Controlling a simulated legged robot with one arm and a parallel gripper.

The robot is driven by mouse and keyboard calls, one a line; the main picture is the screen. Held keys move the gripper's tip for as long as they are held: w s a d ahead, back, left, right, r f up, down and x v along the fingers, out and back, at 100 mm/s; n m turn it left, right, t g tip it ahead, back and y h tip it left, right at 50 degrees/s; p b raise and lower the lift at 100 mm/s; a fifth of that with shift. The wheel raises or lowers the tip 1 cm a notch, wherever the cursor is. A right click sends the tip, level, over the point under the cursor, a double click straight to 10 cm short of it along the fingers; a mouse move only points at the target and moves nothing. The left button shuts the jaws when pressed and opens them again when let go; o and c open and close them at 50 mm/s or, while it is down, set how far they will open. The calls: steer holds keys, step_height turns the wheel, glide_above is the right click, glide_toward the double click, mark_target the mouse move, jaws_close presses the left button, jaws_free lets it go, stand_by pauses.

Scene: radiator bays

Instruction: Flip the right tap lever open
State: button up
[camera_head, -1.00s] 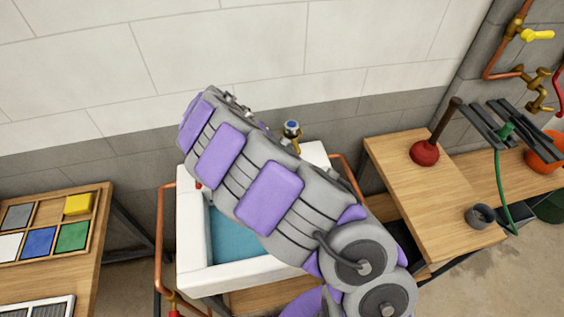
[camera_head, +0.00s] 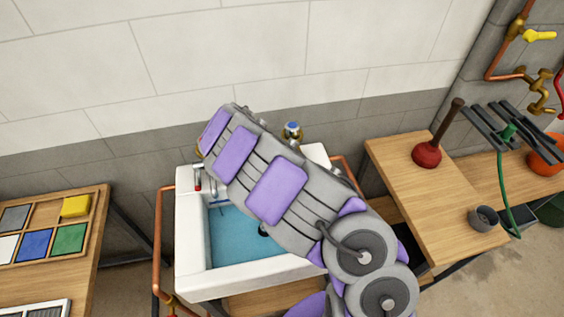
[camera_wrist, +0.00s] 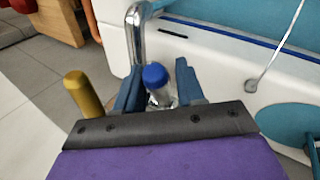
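In the wrist view my gripper (camera_wrist: 159,85) shows two blue-grey fingers standing apart. A blue-capped tap piece (camera_wrist: 155,78) with a clear or chrome body is seen between them; I cannot tell whether either finger touches it. A curved chrome spout (camera_wrist: 138,30) rises just beyond the left finger. A brass rod (camera_wrist: 82,94) stands left of the gripper. A red-marked tap (camera_head: 198,180) is at the sink's left. My arm hides the gripper there.
The white sink (camera_head: 186,240) has a blue basin and stands against the wall. Copper pipes (camera_head: 158,245) run beside it. A wooden bench (camera_head: 400,180) at right holds a red plunger (camera_head: 427,154) and a grey cup (camera_head: 483,218). A tray of coloured blocks (camera_head: 98,212) is at left.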

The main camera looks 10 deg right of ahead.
jaws_close()
stand_by(0.4)
steer(key=shift+w+r+n+g+p, duration=0.25)
steer(key=shift+r+g+p, duration=0.15)
steer(key=shift+g+p, duration=0.25)
steer(key=shift+w+r+n+g+p, duration=0.2)
steer(key=shift+r+g+p, duration=0.2)
steer(key=shift+g+p, duration=0.25)
steer(key=shift+w+r+g+p, duration=0.45)
steer(key=shift+g+p, duration=0.15)
steer(key=shift+g, duration=0.1)
steer(key=shift+o, duration=1.2)
jaws_free()
